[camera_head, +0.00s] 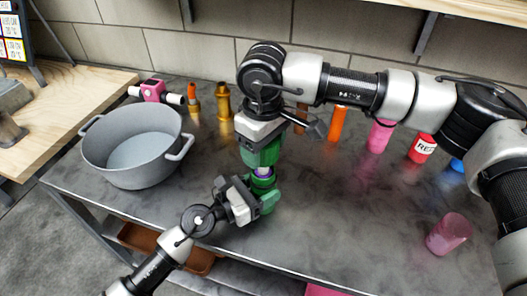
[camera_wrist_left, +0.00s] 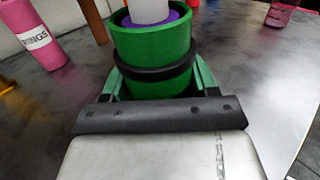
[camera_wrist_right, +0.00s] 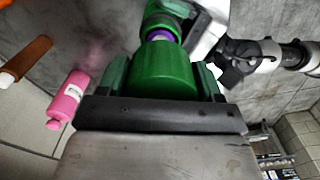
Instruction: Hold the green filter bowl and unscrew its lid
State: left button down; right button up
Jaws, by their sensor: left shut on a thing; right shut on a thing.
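The green filter bowl (camera_head: 268,198) stands near the table's front edge. My left gripper (camera_head: 252,197) is shut around it from the left; the left wrist view shows the bowl (camera_wrist_left: 152,62) with a black band between the fingers. The green lid (camera_head: 262,153) is above the bowl, and my right gripper (camera_head: 261,140) is shut on it from above. In the right wrist view, the lid (camera_wrist_right: 162,85) fills the space between the fingers. A white and purple filter part (camera_head: 263,171) shows in the gap between lid and bowl.
A grey two-handled pot (camera_head: 140,150) stands at the left. A pink device (camera_head: 153,90), brass fittings (camera_head: 224,102), and orange, pink (camera_head: 380,136) and red (camera_head: 422,148) bottles stand along the back. A pink translucent cup (camera_head: 448,233) is at the right. The table's front middle is clear.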

pick_arm(q)
jog(key=shift+c, duration=1)
grip_release()
jog(key=shift+a, duration=0.15)
